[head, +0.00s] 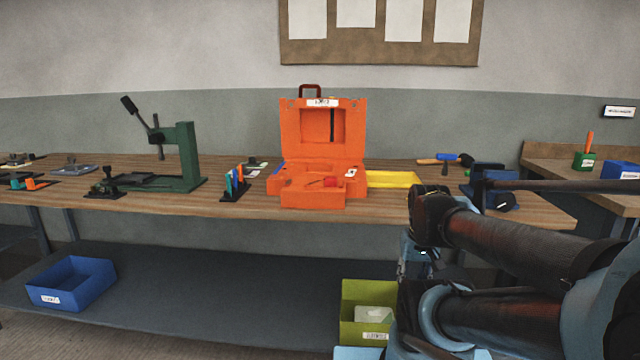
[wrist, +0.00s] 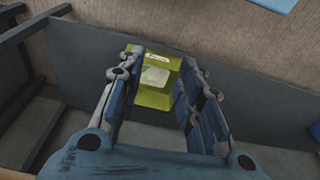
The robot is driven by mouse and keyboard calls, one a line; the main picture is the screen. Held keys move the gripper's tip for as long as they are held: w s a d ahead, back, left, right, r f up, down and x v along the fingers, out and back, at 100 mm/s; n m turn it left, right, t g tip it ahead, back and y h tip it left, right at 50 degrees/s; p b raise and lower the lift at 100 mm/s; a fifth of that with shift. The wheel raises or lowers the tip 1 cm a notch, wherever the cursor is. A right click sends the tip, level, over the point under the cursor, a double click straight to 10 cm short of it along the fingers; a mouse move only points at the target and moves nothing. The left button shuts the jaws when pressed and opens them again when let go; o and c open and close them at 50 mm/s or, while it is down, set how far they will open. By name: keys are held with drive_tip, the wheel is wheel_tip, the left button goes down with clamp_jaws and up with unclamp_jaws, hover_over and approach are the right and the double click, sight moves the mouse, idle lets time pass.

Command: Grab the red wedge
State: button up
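My gripper (wrist: 160,72) is open and empty in the wrist view, pointing down over the lower shelf. It is away from the red piece, lower and to the right in the head view, where my arm partly hides it. The red piece does not show in the wrist view.
A yellow-green bin (head: 350,290) with a pale item stands under the gripper; it also shows in the wrist view (wrist: 150,99). A green press (head: 187,155) and a rack of coloured pieces (head: 235,185) stand left of the mould.

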drive_tip(key=shift+o, duration=0.3)
drive_tip(key=o, duration=0.4)
drive_tip(key=shift+s+r, duration=0.15)
drive_tip(key=shift+r, duration=0.05)
drive_tip(key=shift+o, duration=0.5)
drive_tip(key=w+a+r+n, duration=0.3)
drive_tip(key=w+r, duration=0.3)
drive_tip(key=r, duration=0.5)
drive_tip(key=shift+w+r+n, duration=0.15)
drive_tip(key=shift+w+n, duration=0.25)
drive_tip(key=shift+n, duration=0.1)
drive_tip(key=w+a+r+n+g, duration=0.1)
drive_tip(key=w+a+r+n, duration=0.6)
drive_tip(key=w+a+r, duration=0.4)
drive_tip(key=w+a+r+n+g, duration=0.1)
drive_tip(key=w+a+r+n, duration=0.6)
drive_tip(key=w+r, duration=0.65)
hover_over(330, 177)
drive_tip(key=shift+m, duration=0.3)
drive_tip(key=f, duration=1.1)
drive_tip(key=shift+w+d+f, duration=0.15)
drive_tip(key=shift+w+f, duration=0.1)
drive_tip(key=shift+w, duration=0.05)
drive_tip(key=shift+s+a+f, duration=0.1)
drive_tip(key=shift+f, duration=1.25)
drive_tip(key=shift+a+f, duration=0.1)
drive_tip(key=shift+f, duration=1.2)
